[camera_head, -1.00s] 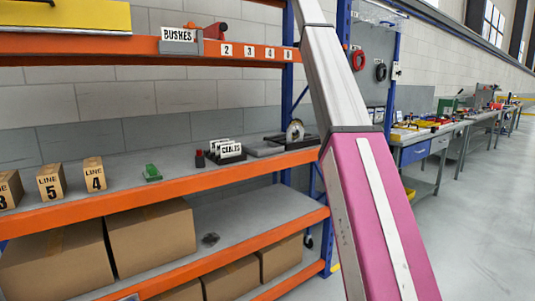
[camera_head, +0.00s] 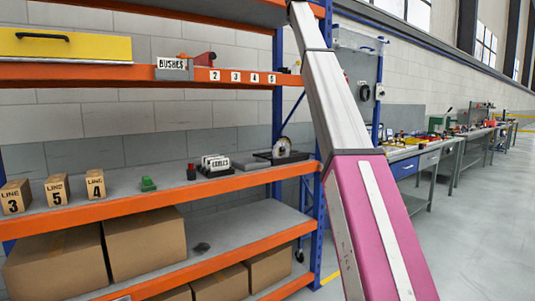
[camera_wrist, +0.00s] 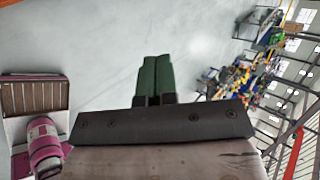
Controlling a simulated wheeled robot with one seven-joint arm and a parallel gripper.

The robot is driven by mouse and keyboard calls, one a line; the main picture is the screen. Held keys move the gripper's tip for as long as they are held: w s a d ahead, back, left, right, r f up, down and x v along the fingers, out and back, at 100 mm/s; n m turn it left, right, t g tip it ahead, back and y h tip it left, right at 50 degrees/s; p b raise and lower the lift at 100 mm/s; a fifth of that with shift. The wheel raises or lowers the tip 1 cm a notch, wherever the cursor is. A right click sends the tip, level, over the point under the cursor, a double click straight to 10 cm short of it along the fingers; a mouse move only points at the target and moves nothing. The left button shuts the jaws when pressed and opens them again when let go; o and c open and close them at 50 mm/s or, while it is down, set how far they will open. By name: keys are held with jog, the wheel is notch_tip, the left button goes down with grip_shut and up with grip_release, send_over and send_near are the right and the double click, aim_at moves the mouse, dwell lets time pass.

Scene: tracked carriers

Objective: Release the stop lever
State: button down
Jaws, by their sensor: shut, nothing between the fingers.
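My gripper (camera_wrist: 156,78) shows in the wrist view with its two dark green fingers together and nothing between them. It hangs over bare pale floor, away from the shelves. In the head view the gripper itself is out of frame. A red part (camera_head: 205,60) sits at the upper orange shelf beam, beside a holder labelled BUSHES (camera_head: 172,65). It may be the stop lever, but it is too small to be sure. No other lever can be made out clearly.
An orange and blue rack (camera_head: 225,182) holds LINE blocks (camera_head: 56,190), a green piece (camera_head: 148,184), a CABLES holder (camera_head: 216,164) and cardboard boxes (camera_head: 145,240). A yellow case (camera_head: 65,47) lies above. Workbenches (camera_head: 430,160) stand at right. The floor (camera_head: 480,230) there is clear.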

notch_tip(320, 180, down, 34)
jog(key=w+n+g+y, duration=0.1)
jog(key=w+n, duration=0.1)
jog(key=n, duration=0.5)
jog(key=s+f+n+g+y, duration=0.1)
jog(key=s+f+n, duration=0.3)
jog(key=f, duration=1.1)
jog(key=s+f+n+g+y, duration=0.1)
jog(key=s+f+n, duration=0.3)
jog(key=f, duration=1.1)
jog(key=s+f+n+g+y, duration=0.1)
jog(key=s+f+n, duration=0.2)
jog(key=s+f, duration=0.7)
jog(key=s+f+n+g, duration=0.15)
jog(key=s+f, duration=0.45)
jog(key=f, duration=0.7)
jog(key=s+f+n+y, duration=0.1)
jog(key=s+f+n, duration=0.3)
jog(key=s+f, duration=0.5)
jog(key=s+a+f+n+g+y, duration=0.1)
jog(key=s+f+n, duration=0.3)
jog(key=s, duration=1.2)
notch_tip(320, 180, down, 5)
jog(key=shift+s+r, duration=0.15)
jog(key=shift+s, duration=0.05)
